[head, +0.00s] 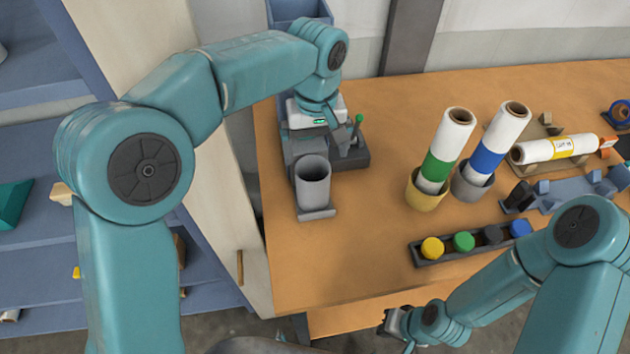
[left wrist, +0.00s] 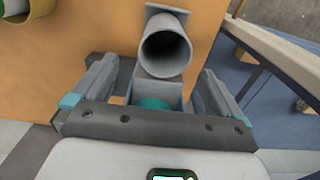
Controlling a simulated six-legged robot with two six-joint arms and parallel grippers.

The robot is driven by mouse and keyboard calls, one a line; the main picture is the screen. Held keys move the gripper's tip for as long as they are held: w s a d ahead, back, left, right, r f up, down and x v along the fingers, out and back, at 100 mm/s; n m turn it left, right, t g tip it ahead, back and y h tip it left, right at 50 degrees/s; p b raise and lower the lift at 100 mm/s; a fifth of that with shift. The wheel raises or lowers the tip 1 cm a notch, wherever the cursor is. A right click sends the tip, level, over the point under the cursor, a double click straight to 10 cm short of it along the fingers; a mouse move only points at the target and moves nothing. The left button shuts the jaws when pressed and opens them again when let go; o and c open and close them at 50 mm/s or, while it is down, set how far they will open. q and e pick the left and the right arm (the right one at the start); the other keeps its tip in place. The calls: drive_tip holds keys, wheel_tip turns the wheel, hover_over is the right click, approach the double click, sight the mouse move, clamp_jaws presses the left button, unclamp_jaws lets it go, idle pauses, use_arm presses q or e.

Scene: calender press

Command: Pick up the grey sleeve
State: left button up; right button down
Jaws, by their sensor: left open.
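A grey sleeve (head: 313,185), an open upright tube with a flat plate at its foot, is at the left end of the orange table. It also shows in the left wrist view (left wrist: 166,28), its dark mouth turned toward the camera. My left gripper (head: 320,148) is open and just behind the sleeve in the head view. In the left wrist view, its fingers (left wrist: 160,75) stand apart, with the sleeve beyond and between them, not gripped. My right gripper (head: 396,324) is low at the table's front edge, small and partly cut off; its jaws are unclear.
A yellow cup (head: 425,196) and a dark grey cup (head: 470,185) hold tilted rolls. A dark rack (head: 440,257) with coloured caps is at the front. A dark block with a green-tipped lever (head: 357,128) stands beside the left gripper. The table's middle is clear.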

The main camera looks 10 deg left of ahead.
sight(312, 180)
use_arm(q)
wheel_tip(312, 180, down, 5)
drive_tip(key=shift+s+a, duration=0.1)
drive_tip(key=shift+a, duration=0.05)
drive_tip(key=shift+s+f, duration=0.1)
drive_tip(key=shift+f, duration=0.4)
drive_tip(key=f, duration=0.2)
drive_tip(key=f+p, duration=0.1)
drive_tip(key=f, duration=0.1)
drive_tip(key=shift+a, duration=0.2)
drive_tip(key=shift+d+f, duration=0.1)
drive_tip(key=shift+f, duration=0.35)
drive_tip(key=c, duration=0.9)
